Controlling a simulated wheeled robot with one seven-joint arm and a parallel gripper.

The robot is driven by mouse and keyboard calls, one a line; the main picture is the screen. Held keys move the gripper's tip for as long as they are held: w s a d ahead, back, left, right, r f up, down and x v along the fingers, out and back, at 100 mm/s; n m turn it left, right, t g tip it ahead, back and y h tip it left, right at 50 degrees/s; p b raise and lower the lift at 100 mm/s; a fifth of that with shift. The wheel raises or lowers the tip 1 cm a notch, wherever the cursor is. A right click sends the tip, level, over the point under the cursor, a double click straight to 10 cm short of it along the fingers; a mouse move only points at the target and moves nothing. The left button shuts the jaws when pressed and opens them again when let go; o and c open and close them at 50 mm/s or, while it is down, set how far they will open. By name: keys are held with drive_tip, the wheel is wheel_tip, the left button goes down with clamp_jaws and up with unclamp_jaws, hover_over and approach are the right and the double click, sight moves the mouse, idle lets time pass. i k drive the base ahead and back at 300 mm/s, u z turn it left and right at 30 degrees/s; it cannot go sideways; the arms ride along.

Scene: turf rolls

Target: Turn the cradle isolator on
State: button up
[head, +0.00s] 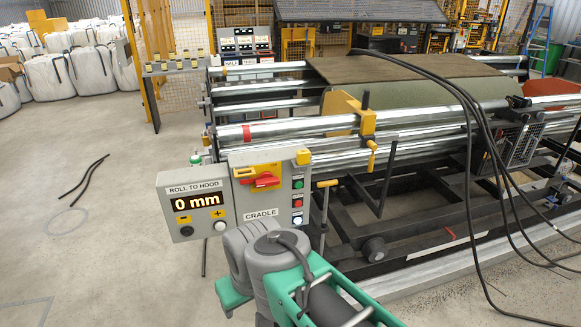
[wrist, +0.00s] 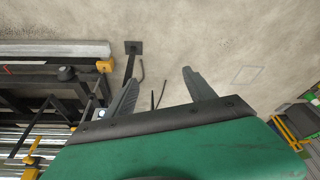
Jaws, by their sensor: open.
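The cradle isolator (head: 262,180) is a red rotary handle on a yellow plate, on the upper part of the grey control box labelled CRADLE (head: 262,213) in the head view. Its handle lies nearly level, slightly tilted. My green and grey arm shows below the box in the head view, but my gripper is not visible there. In the wrist view my gripper (wrist: 158,88) is open and empty, its two dark fingers spread above bare concrete floor. I cannot make out the isolator in the wrist view.
A display box (head: 197,205) reading 0 mm adjoins the control box on the left. Green, red and whitish buttons (head: 298,202) line its right side. The roller frame (head: 400,130) stands behind, with black cables (head: 470,130) hanging at right. Floor at left is mostly clear.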

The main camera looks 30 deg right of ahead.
sight(266, 179)
drive_tip(key=k, duration=1.3)
drive_tip(key=u, duration=0.7)
drive_tip(key=i, duration=1.7)
drive_tip(key=z, duration=0.7)
